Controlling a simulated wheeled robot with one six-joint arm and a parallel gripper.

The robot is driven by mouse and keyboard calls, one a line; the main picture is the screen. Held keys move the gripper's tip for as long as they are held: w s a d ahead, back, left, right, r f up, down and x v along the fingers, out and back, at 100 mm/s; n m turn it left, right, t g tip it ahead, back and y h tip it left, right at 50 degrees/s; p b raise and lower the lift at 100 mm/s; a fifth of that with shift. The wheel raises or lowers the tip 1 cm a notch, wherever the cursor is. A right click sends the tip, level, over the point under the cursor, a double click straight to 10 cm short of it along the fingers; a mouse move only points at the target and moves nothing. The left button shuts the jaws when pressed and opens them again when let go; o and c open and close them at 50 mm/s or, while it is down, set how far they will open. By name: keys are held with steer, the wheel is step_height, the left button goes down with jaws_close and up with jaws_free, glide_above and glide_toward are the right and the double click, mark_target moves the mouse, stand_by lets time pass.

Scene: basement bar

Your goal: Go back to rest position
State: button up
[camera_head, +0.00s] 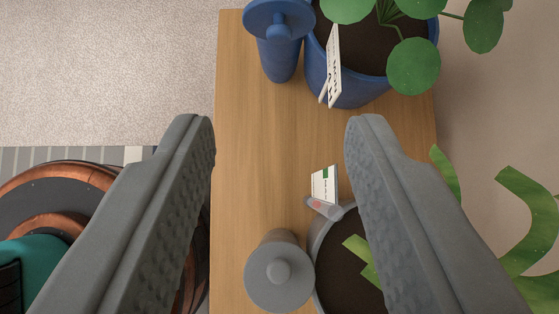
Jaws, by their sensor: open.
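My gripper (280,140) is open and empty, with its two grey fingers wide apart. It is above a wooden surface (255,150), seen from above. Nothing is between the fingertips except a view of the bare wood below. My right finger covers part of a grey pot near the bottom of the view.
A blue pot (345,92) with a round-leaved plant (413,66) and a white tag (333,65) stands at the top, beside a blue lidded container (279,50). Below are a grey lidded container (280,272), a grey pot (318,245) and a small label (324,186). The wood's middle is clear.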

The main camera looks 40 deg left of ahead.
steer(key=shift+v, duration=0.8)
steer(key=s+a+r+m+t+h, duration=0.2)
steer(key=a+r+m+h, duration=0.3)
steer(key=a, duration=0.9)
steer(key=s+a+r+m+t, duration=0.2)
steer(key=s+a+r+t, duration=0.6)
steer(key=a+r, duration=0.5)
steer(key=s+r, duration=0.2)
steer(key=shift+s+a+m+h, duration=0.2)
steer(key=shift+s+m+h, duration=0.1)
steer(key=shift+f, duration=0.1)
